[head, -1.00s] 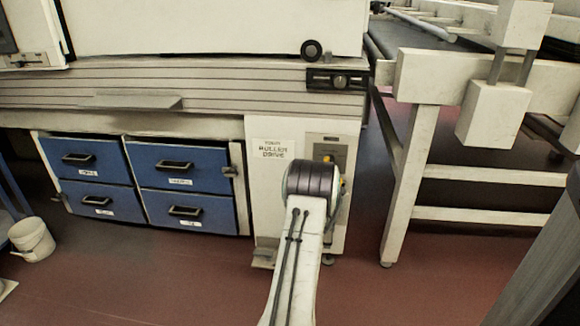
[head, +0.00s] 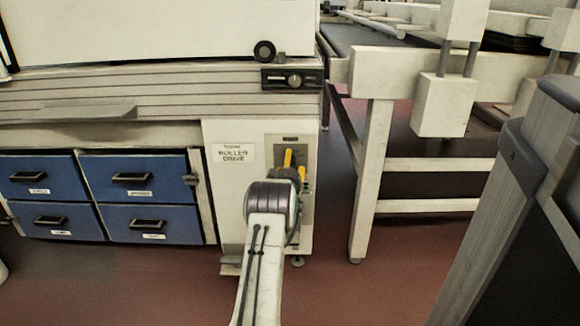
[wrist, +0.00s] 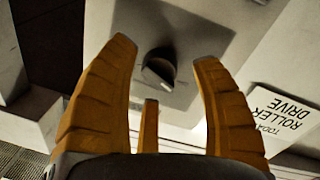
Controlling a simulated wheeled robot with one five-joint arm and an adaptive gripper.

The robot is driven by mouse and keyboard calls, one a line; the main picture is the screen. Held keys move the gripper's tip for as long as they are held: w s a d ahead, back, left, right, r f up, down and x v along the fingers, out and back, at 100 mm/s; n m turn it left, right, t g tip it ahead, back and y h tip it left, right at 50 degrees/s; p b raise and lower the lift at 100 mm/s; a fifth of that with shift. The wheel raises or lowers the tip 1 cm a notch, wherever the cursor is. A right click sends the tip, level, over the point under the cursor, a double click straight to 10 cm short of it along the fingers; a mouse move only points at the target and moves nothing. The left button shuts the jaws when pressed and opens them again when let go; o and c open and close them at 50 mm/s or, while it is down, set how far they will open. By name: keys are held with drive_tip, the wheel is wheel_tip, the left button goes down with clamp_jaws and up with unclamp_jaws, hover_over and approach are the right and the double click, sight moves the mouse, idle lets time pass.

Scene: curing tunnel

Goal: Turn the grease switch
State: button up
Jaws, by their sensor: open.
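A round dark knob with a pale pointer bar (wrist: 159,69) sits on a light grey plate in the wrist view. No label naming it as the grease switch is readable. My gripper (wrist: 164,52) is open, its yellow fingers spread to either side of the knob in the picture, with a third finger below; I see no contact. In the head view my gripper (head: 296,162) is in front of the grey plate (head: 273,142) on the white roller drive cabinet (head: 228,190). My wrist and fingers hide the knob there.
A "ROLLER DRIVE" label (head: 232,153) is left of the plate. A black panel with another knob (head: 294,80) is above it. Blue drawers (head: 148,223) stand at left. A white conveyor frame leg (head: 371,180) stands at right, with open red floor between.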

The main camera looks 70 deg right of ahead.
drive_tip(key=shift+w+d, duration=0.1)
drive_tip(key=shift+d, duration=0.25)
drive_tip(key=shift+o, duration=0.2)
drive_tip(key=shift+r, duration=0.1)
clamp_jaws()
idle(0.4)
